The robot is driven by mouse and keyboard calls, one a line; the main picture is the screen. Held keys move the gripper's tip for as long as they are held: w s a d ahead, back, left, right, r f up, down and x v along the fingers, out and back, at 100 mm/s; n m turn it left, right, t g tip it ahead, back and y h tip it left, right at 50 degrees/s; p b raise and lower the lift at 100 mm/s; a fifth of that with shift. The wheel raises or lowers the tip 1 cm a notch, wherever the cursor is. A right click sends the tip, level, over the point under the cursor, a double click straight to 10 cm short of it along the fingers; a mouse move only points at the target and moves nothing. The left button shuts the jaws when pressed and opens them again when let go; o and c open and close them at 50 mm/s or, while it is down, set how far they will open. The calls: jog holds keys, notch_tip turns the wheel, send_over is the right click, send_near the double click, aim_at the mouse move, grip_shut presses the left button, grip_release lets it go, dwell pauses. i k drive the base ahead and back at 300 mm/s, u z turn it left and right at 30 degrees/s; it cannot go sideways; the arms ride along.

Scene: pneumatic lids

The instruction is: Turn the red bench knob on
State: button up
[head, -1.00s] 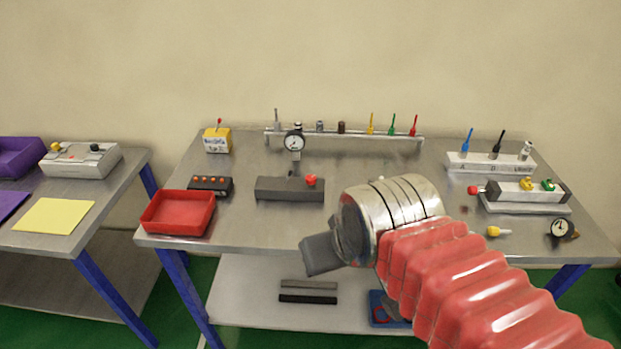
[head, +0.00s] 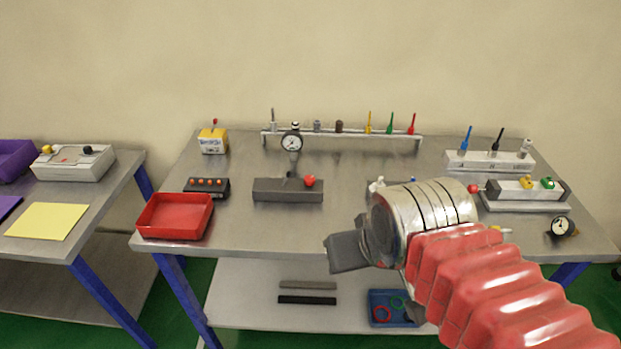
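A round red knob (head: 310,181) sits on the right end of a dark grey block (head: 280,195) at the middle of the bench, beside a gauge (head: 292,142) on a stem. Another red knob (head: 473,188) is at the left end of a grey unit (head: 520,192) with yellow and green parts at the right. I cannot tell from the view which is the bench knob, or either one's setting. My gripper (head: 347,252) shows as dark grey fingers at the bench's front edge, below and right of the first knob and apart from both. Its opening is not clear.
A red tray (head: 176,232) stands at the bench's front left, with a black box of orange buttons (head: 207,187) behind it. A tool rack (head: 345,136) runs along the back. The bench (head: 240,235) is bare left of my gripper. A blue tray (head: 391,318) is on the lower shelf.

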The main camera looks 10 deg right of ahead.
aim_at(309, 180)
jog(key=i, duration=0.5)
jog(key=z, duration=0.55)
jog(key=k, duration=1.35)
jog(key=i, duration=0.85)
jog(key=u, duration=1)
jog(key=i, duration=0.75)
jog(key=u, duration=0.15)
